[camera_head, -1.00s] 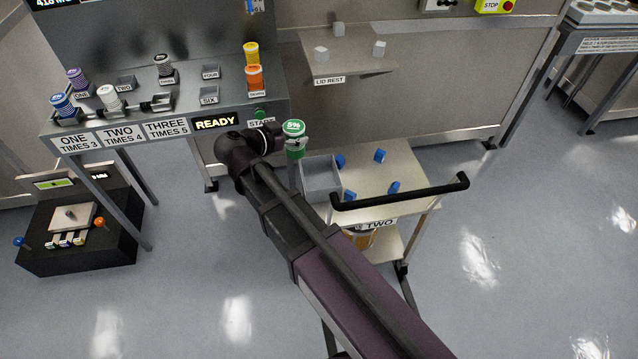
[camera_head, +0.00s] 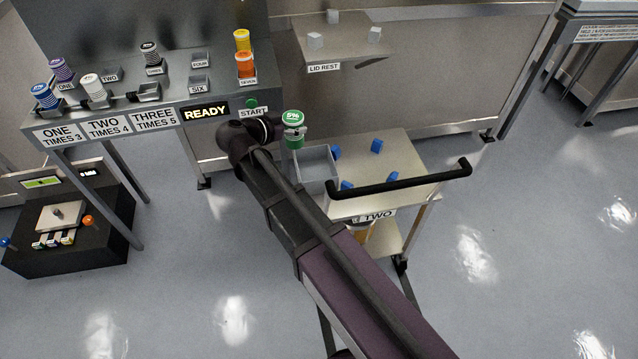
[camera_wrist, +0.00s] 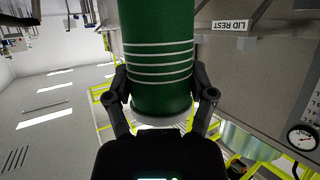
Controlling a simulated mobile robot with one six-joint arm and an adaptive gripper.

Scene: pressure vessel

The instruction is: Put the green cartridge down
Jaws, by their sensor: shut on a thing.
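The green cartridge (camera_head: 293,119) has a white label reading 5% on its top cap. It is upright at the end of my arm, above the back left of the cart. In the wrist view the cartridge (camera_wrist: 158,50) is a green cylinder with several white rings and a pale end. My gripper (camera_wrist: 160,95) is shut on it, one finger on each side. In the head view my gripper (camera_head: 290,135) is mostly hidden by the cartridge and my wrist.
A cart (camera_head: 385,160) marked TWO has a grey open bin (camera_head: 318,172), several blue blocks and a black handle (camera_head: 400,185). On the left, a sloped console (camera_head: 215,95) holds cartridges in labelled slots; slots FOUR (camera_head: 200,62) and SIX (camera_head: 198,86) look empty. A lid rest shelf (camera_head: 345,45) stands behind.

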